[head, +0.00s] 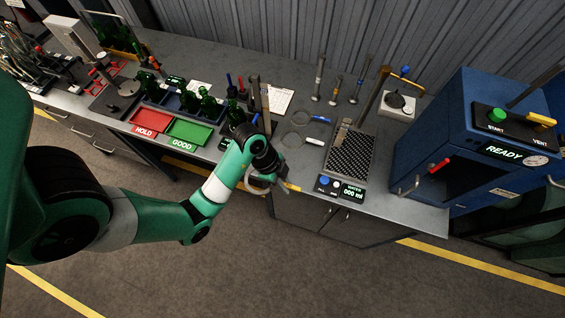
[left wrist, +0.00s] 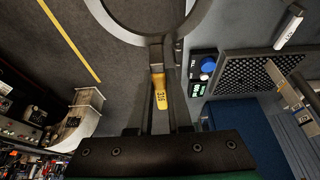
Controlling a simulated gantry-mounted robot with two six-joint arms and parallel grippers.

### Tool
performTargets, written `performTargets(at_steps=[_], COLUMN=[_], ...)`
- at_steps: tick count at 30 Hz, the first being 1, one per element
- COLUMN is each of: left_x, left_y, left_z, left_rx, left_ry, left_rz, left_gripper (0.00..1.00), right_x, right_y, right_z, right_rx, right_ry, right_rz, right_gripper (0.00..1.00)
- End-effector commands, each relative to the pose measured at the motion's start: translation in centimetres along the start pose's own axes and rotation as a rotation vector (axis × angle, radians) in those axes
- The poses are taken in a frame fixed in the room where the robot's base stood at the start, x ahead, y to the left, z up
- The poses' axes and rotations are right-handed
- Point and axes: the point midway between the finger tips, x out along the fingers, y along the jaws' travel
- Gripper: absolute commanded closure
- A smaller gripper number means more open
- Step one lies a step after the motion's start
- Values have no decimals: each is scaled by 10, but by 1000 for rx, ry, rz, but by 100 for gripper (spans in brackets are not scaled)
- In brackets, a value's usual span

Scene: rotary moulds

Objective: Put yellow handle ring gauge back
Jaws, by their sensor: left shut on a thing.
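My left gripper (head: 266,178) is shut on the yellow handle ring gauge and holds it at the bench's front edge. In the left wrist view, the two fingers (left wrist: 162,62) close around the neck where the grey ring (left wrist: 105,14) meets the yellow handle (left wrist: 160,92). The ring's far part runs out of that view. In the head view the gripper partly hides the ring, and the yellow handle (head: 293,187) shows at its right. A blue handle ring gauge (head: 319,119) and a white handle ring gauge (head: 314,141) lie on the bench. My right gripper is not in view.
A perforated plate station (head: 351,158) with an upright post stands right of the gauges, with a water display (head: 353,190) in front. Red HOLD (head: 150,121) and green GOOD (head: 190,131) trays lie left. A blue oven (head: 470,130) stands at the right.

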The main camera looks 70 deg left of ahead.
Motion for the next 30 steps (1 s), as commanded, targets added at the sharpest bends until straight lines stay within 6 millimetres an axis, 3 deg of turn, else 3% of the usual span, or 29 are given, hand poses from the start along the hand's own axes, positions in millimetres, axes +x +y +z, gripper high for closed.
performTargets(at_steps=[5,8,16,21,24,30], left_x=[1,9,48,85,96,98], left_y=[-4,-18,-91,-121,-132,-136], left_z=[2,3,3,11,13,13], left_rx=[-9,-10,-9,-8,-8,-7], left_ry=[1,0,0,0,1,1], left_rz=[-5,-4,-5,-3,-5,-5], left_gripper=[100,100,100,100,100,100], right_x=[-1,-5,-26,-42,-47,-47], right_y=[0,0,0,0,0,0], right_z=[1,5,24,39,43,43], right_rx=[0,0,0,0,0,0], right_ry=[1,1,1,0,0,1], right_rz=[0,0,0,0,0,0], right_gripper=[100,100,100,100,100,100])
